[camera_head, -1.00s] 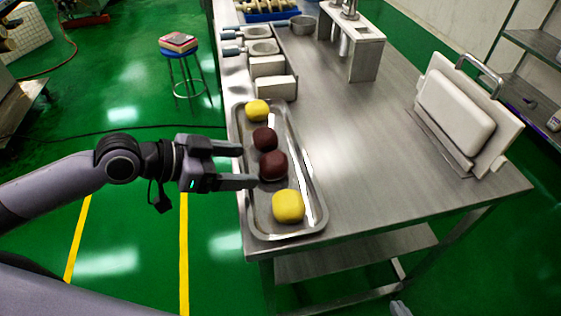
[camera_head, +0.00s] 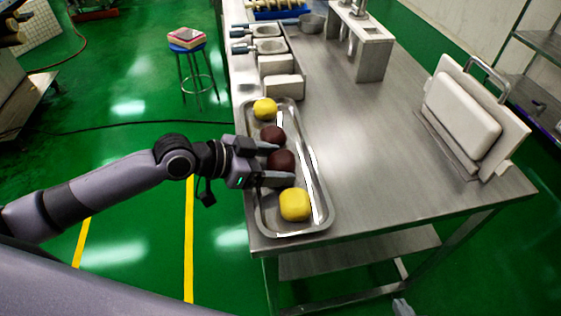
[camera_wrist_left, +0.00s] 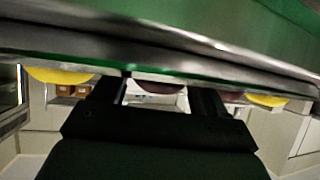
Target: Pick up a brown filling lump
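Two brown filling lumps lie in the metal tray (camera_head: 262,222), between two yellow lumps. The nearer brown lump (camera_head: 283,158) is partly hidden by my left gripper (camera_head: 280,164). The farther brown lump (camera_head: 272,134) sits just behind it. My left gripper is open, with one finger on each side of the nearer brown lump. In the left wrist view this brown lump (camera_wrist_left: 158,88) shows between the fingers; I cannot tell whether they touch it. A small grey tip at the bottom edge looks like part of my right gripper (camera_head: 402,307); its fingers cannot be made out.
A yellow lump (camera_head: 295,204) lies at the tray's near end, close to the lower finger. Another yellow lump (camera_head: 264,108) lies at the far end. White blocks (camera_head: 284,86) stand behind the tray. The steel table (camera_head: 370,150) right of the tray is clear.

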